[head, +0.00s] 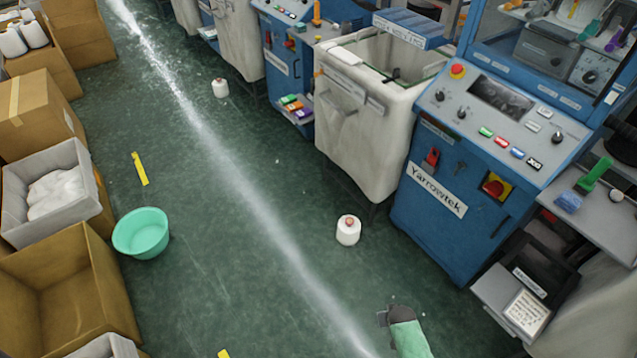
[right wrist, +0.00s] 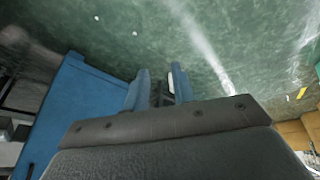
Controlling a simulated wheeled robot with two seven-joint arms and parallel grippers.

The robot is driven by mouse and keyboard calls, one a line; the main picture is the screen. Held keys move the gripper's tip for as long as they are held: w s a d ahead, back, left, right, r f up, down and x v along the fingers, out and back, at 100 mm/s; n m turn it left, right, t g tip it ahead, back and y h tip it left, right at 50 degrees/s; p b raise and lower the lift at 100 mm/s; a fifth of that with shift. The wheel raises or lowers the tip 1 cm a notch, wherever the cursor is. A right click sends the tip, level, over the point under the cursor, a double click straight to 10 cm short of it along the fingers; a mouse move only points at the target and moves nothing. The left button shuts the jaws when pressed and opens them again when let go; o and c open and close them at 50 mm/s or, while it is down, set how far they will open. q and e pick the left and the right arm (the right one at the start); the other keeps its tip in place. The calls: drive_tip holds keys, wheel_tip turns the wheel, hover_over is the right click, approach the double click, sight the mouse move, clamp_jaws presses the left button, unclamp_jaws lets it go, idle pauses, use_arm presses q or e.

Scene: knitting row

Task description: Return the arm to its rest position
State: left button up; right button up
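My right arm's green sleeve comes in at the bottom of the head view, with the dark right gripper (head: 383,318) at its end over the open floor. In the right wrist view the right gripper's two blue fingers (right wrist: 160,82) stand apart with a narrow gap between them. I see nothing held there, and green floor shows beyond the tips. The gripper is clear of the blue machine in the head view. My left gripper is not in view.
The blue Yarrowtek machine (head: 446,190) stands right of the gripper. A white yarn cone (head: 348,232) is on the floor ahead. A green basin (head: 141,233) and cardboard boxes (head: 58,290) line the left. The floor aisle between is mostly clear.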

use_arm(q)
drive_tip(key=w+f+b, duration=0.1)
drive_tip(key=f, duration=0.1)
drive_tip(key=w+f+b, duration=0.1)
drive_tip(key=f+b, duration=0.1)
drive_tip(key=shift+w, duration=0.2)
use_arm(e)
drive_tip(key=s+a+f+g, duration=0.1)
drive_tip(key=s+f, duration=0.5)
drive_tip(key=s, duration=0.5)
drive_tip(key=s+f+g, duration=0.1)
drive_tip(key=s+f, duration=0.5)
drive_tip(key=s, duration=0.6)
drive_tip(key=shift+s+a+g, duration=0.2)
drive_tip(key=shift+a+g, duration=0.1)
drive_tip(key=shift+a, duration=0.05)
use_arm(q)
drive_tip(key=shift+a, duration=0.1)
use_arm(e)
drive_tip(key=shift+w+r, duration=0.1)
